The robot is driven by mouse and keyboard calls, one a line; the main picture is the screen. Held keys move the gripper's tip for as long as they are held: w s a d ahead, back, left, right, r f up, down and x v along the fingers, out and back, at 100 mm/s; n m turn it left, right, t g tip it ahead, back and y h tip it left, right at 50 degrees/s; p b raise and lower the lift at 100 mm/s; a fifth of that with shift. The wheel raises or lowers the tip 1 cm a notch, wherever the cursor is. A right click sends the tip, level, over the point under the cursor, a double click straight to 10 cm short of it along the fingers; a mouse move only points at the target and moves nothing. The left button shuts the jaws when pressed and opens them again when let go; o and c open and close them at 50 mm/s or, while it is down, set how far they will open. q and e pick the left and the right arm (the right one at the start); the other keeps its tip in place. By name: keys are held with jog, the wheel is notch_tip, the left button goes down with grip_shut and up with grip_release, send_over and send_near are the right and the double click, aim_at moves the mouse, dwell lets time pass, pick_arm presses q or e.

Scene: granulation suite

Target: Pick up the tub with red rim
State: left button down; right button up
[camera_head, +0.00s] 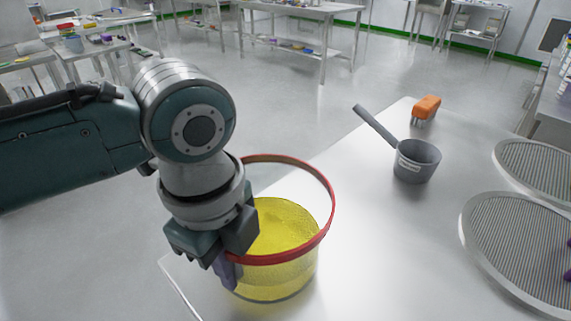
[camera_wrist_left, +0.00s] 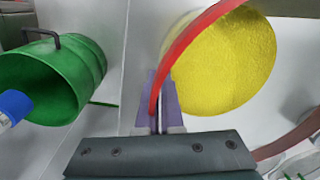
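The tub with red rim (camera_head: 331,196) is clear-walled and holds yellow material. It stands upright at the near left edge of the metal table in the head view; I cannot tell whether its base touches the tabletop. Its red rim also shows in the left wrist view (camera_wrist_left: 200,32), running down between the purple fingers. My left gripper (camera_head: 228,270) points down at the tub's near left side, its fingers closed on the rim with one inside and one outside. The left gripper shows in the wrist view too (camera_wrist_left: 158,105).
On the table (camera_head: 390,250) are a grey long-handled scoop (camera_head: 416,162), an orange brush (camera_head: 426,110) and round mesh sieves (camera_head: 520,245) at the right. A green bucket (camera_wrist_left: 55,80) lies left of the tub in the wrist view. The table's middle is clear.

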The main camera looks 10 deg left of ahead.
pick_arm(q)
jog(key=shift+r, duration=0.15)
dwell(0.4)
jog(key=shift+r, duration=0.2)
notch_tip(320, 180, up, 19)
jog(key=p, duration=0.3)
jog(key=shift+r, duration=0.2)
jog(key=shift+d, duration=0.1)
dwell(0.3)
